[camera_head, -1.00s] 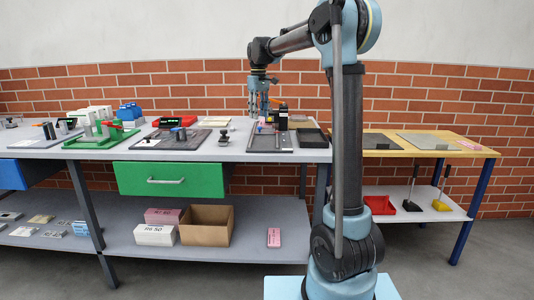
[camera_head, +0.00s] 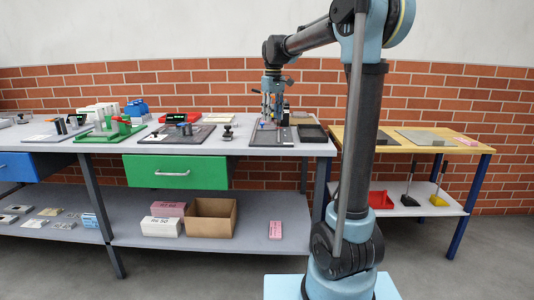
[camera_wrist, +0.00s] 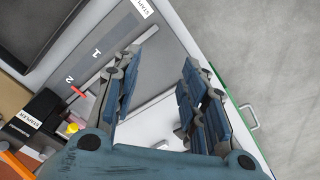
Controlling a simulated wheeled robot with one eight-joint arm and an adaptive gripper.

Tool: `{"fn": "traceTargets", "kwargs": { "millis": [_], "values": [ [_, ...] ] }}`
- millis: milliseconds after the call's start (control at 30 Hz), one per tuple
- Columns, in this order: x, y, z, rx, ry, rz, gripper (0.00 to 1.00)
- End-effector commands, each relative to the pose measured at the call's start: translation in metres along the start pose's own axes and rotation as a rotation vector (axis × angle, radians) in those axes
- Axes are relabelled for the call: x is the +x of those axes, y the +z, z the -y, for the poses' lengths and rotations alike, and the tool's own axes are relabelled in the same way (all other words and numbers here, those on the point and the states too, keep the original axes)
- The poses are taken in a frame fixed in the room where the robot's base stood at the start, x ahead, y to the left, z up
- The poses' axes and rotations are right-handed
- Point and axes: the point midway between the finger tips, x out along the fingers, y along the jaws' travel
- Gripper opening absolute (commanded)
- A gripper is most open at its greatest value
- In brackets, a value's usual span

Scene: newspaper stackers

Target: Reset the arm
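My gripper (camera_head: 272,119) hangs from my arm, fingers down, over the right end of the long grey workbench (camera_head: 235,146). It is above a dark grey board (camera_head: 262,140). In the wrist view my gripper (camera_wrist: 167,62) has its two blue-grey fingers spread apart, with nothing seen between them. The board (camera_wrist: 120,22) shows there with the numbers 1 and 2 and a "STAPLER" label. A black box labelled STAPLER (camera_wrist: 36,118) lies near the left finger. How far the fingertips are above the board is hard to tell.
A black tray (camera_head: 312,133) lies right of the board. A small dark stapler-like tool (camera_head: 228,132) stands to its left. Green and dark fixtures fill the bench's left part. A wooden table (camera_head: 460,150) stands right of my column. The wall is close behind.

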Motion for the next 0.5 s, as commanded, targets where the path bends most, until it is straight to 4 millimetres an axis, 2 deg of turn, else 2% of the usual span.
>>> {"fn": "traceTargets", "kwargs": {
  "millis": [267, 500],
  "values": [
    [0.015, 0.082, 0.003, 0.106, 0.011, -0.026, 0.39],
    [0.04, 0.156, 0.012, 0.208, 0.022, -0.052, 0.39]
  ]
}}
